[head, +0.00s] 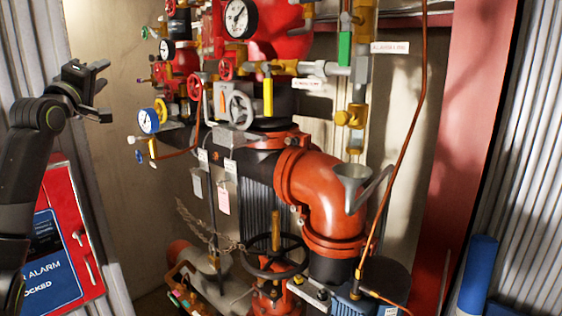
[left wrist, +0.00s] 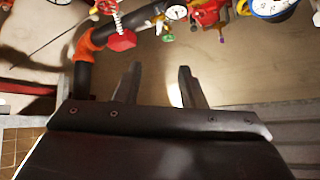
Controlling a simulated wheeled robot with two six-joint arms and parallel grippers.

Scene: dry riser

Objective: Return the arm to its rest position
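My left gripper (head: 100,92) is raised at the upper left of the head view, in front of the beige wall. Its two fingers also show in the left wrist view (left wrist: 158,88), spread apart with nothing between them. It is apart from the valves and gauges to its right. My left arm (head: 35,150) comes up from the left edge, bent at a joint below the gripper. My right arm and gripper show in neither view.
A riser assembly with a red-orange pipe elbow (head: 325,200), a black handwheel (head: 275,257), a blue-rimmed gauge (head: 148,121) and a yellow lever (head: 268,97) fills the middle. A red alarm cabinet (head: 68,225) stands at lower left. Bare wall (head: 130,200) lies between cabinet and riser.

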